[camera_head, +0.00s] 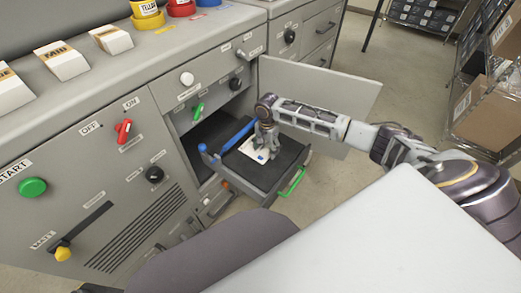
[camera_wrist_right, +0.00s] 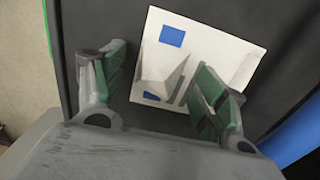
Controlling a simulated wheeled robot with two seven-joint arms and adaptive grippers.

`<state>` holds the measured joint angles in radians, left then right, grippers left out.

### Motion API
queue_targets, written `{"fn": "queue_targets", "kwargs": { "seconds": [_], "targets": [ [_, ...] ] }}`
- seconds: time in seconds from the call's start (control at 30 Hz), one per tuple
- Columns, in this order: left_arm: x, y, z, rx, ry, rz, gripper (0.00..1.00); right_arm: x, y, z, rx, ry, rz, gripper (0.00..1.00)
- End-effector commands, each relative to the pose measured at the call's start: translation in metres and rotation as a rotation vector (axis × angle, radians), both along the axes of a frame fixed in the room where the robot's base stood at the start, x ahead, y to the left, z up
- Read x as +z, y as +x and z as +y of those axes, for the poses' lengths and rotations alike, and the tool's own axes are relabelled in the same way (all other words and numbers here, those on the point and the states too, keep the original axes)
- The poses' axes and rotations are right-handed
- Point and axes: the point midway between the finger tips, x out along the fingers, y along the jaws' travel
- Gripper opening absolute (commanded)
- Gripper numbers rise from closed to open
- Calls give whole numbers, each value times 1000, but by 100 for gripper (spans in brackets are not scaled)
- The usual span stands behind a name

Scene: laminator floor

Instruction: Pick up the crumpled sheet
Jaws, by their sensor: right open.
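The crumpled sheet (camera_wrist_right: 215,50) is white with blue patches and a raised fold. It lies on the dark tray (camera_head: 285,164) pulled out of the grey machine, and part of it shows in the head view (camera_head: 252,152). My right gripper (camera_head: 265,148) is over the tray at the sheet. In the right wrist view my right gripper (camera_wrist_right: 160,90) is open, its green-padded fingers on either side of the fold's near end. One finger overlaps the sheet in the picture; I cannot tell whether it touches. My left gripper is not in view.
The tray has a blue bar (camera_head: 238,135) on its left and a green handle (camera_head: 292,182) at its front right. An open grey door (camera_head: 345,98) stands behind my right arm. A rack with cardboard boxes (camera_head: 485,112) is at the right.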

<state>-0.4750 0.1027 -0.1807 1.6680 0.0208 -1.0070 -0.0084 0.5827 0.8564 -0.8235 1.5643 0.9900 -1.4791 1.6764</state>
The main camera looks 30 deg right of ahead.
Motion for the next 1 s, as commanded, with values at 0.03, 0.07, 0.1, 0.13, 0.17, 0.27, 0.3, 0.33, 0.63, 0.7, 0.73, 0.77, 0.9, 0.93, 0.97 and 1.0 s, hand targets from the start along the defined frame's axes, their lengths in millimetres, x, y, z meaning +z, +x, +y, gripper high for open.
{"fn": "queue_targets", "kwargs": {
  "seconds": [0.03,0.07,0.1,0.13,0.17,0.27,0.3,0.33,0.63,0.7,0.73,0.77,0.9,0.93,0.97,1.0],
  "targets": [
    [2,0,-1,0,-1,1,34,-4,0,0,0,0,0,72],
    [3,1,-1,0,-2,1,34,-5,0,0,0,0,-1,72],
    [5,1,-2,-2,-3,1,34,-6,0,0,0,0,-1,72],
    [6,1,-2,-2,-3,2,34,-7,0,0,1,-1,-1,72],
    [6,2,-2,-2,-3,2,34,-8,0,0,1,-1,-1,72],
    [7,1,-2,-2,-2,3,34,-8,0,0,1,-1,-1,72],
    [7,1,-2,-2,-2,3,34,-8,0,0,1,-1,-1,72],
    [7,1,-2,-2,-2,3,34,-8,0,0,1,-1,-1,72],
    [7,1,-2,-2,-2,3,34,-8,0,0,1,-1,-1,72],
    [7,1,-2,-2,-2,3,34,-8,0,0,1,-1,-1,64],
    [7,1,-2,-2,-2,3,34,-8,0,0,1,-1,-1,60],
    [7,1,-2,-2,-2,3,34,-8,0,0,1,-1,-1,56],
    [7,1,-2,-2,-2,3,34,-8,0,0,1,-1,-1,38],
    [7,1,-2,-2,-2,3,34,-8,0,0,1,-1,-1,35],
    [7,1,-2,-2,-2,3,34,-8,0,0,1,-1,-1,31],
    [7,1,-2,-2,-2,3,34,-8,0,0,1,-1,-1,29]
  ]
}}
